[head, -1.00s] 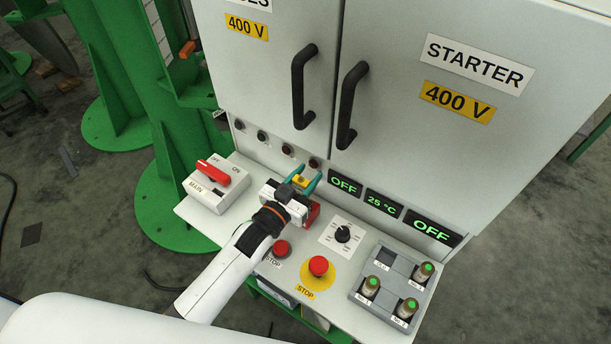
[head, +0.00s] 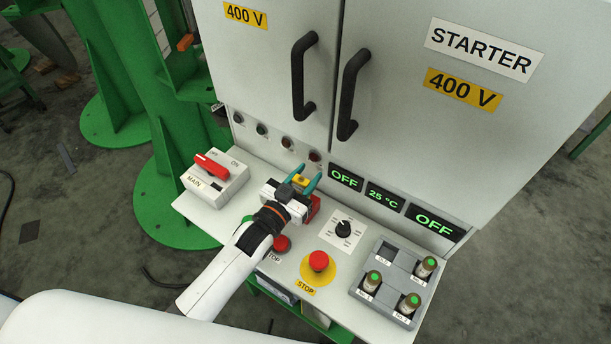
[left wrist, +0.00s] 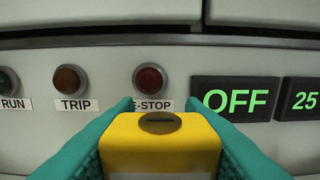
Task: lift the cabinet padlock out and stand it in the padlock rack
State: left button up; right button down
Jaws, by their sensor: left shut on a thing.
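A yellow block with a dark slot in its top, which looks like the padlock (head: 301,180), sits between the teal fingers of my left gripper (head: 304,182). The left wrist view shows the padlock (left wrist: 160,145) up close, with the fingers of the gripper (left wrist: 160,150) pressed on both sides. Its lower part is out of sight, and I cannot tell whether it touches anything below. A red block (head: 315,206) shows just right of the gripper, mostly hidden by it; I cannot tell whether it is the rack. My right gripper is not in view.
The ledge holds a MAIN switch box (head: 214,181) on the left, a rotary dial (head: 343,229), a red stop button (head: 319,261) and a grey fuse tray (head: 364,292) on the right. The cabinet (head: 266,75) with two black handles rises behind, above lamps and displays.

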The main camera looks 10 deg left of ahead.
pick_arm(q)
jog(key=shift+f, duration=0.15)
jog(key=o, duration=1.1)
jog(key=shift+o, duration=0.2)
jog(key=b+v, duration=0.1)
jog(key=v, duration=1.1)
